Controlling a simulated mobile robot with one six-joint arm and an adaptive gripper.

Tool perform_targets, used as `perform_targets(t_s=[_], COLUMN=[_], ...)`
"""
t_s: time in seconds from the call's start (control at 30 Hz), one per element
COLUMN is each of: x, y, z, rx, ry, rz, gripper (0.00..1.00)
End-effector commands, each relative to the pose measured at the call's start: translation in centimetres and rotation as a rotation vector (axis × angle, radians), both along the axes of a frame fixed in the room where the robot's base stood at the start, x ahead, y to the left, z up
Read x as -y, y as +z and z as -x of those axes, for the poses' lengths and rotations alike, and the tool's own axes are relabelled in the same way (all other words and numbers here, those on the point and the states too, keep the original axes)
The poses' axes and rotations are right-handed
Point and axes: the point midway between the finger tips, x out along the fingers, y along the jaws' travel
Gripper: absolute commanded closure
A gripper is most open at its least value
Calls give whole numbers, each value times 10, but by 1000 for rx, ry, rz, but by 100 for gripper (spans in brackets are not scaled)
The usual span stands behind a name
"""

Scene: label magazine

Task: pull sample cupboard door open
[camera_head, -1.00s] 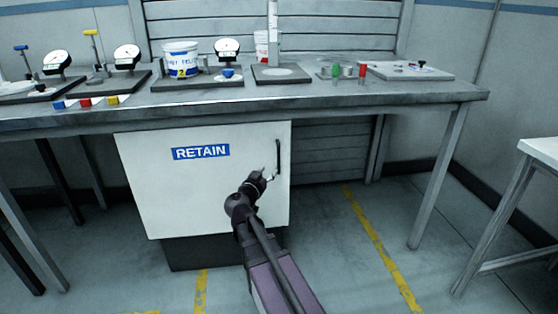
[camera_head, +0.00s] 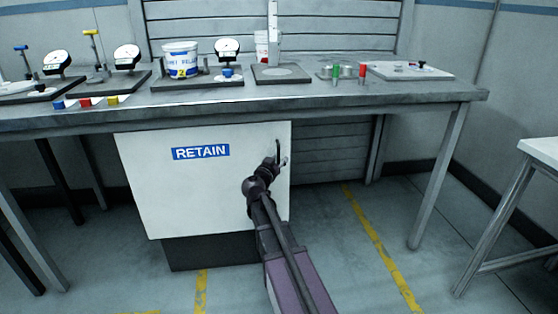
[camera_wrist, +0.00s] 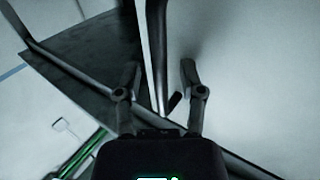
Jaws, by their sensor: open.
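The white cupboard door (camera_head: 195,195) carries a blue RETAIN label (camera_head: 201,152) and stands closed under the bench. Its dark upright bar handle (camera_head: 278,150) is near the door's right edge, with its lower part hidden by my gripper. My gripper (camera_head: 279,161) is at the handle's lower part. In the wrist view my gripper (camera_wrist: 160,72) is open, one finger on each side of the dark handle (camera_wrist: 157,40). I cannot tell whether either finger touches the handle. The pale door face (camera_wrist: 245,80) fills the right of that view.
The grey bench (camera_head: 320,93) overhangs the cupboard and holds dial gauges, a white tub (camera_head: 181,60) and small coloured parts. A bench leg (camera_head: 440,175) stands to the right. The floor between cupboard and that leg is clear. A white table (camera_head: 540,150) is at far right.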

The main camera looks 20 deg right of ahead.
Motion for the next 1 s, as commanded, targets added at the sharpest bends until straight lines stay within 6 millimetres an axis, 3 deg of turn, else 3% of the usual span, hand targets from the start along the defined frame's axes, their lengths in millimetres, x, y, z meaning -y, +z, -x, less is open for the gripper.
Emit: perform_targets(t_s=[0.07, 0.1, 0.27, 0.73, 1.0], x=[0, 0, 0, -5, -29], y=[0, 0, 0, 0, 0], z=[0, 0, 0, 3, 15], rx=[0, 0, 0, 0, 0], ry=[0, 0, 0, -4, -22], rz=[0, 0, 0, 0, 0], gripper=[49, 55, 100, 100, 100])
